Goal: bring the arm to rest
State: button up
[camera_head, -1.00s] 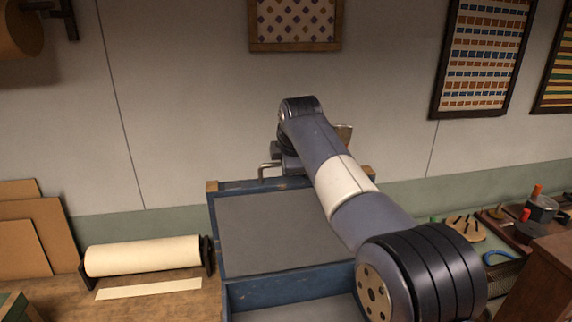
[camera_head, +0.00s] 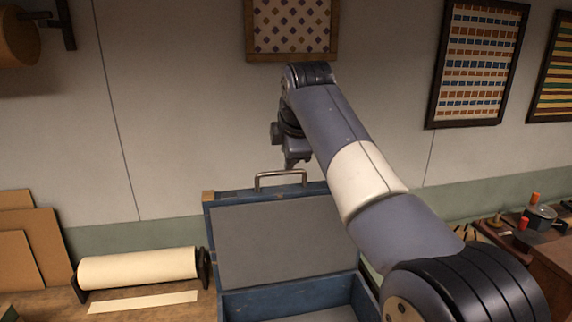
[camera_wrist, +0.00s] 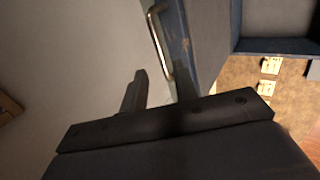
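My gripper (camera_head: 291,164) hangs at the end of my raised arm, just above and behind the top edge of a blue chest's open lid (camera_head: 208,235). In the wrist view, its two dark fingers (camera_wrist: 160,85) look apart with nothing between them. The lid's metal handle (camera_head: 280,174) is close to the fingertips but looks free of them; it also shows in the wrist view (camera_wrist: 160,42). The lid stands up, its grey inner face toward me. My forearm hides part of the lid's right side.
A paper roll (camera_head: 138,268) on a stand lies left of the chest, with boards (camera_head: 45,245) leaning on the wall. Small tools and pots (camera_head: 541,214) stand at the right. Framed textiles (camera_head: 478,62) hang on the wall. The air above the chest's left side is clear.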

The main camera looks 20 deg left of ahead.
aim_at(284, 174)
jog(key=shift+s+d+r, duration=0.15)
jog(key=shift+s+r, duration=0.05)
jog(key=shift+r, duration=0.1)
jog(key=p+x, duration=0.1)
jog(key=x, duration=1)
jog(key=shift+s, duration=0.1)
jog(key=shift+s+d+r, duration=0.1)
jog(key=shift+s+d, duration=0.05)
jog(key=shift+s, duration=0.1)
jog(key=shift+d, duration=0.1)
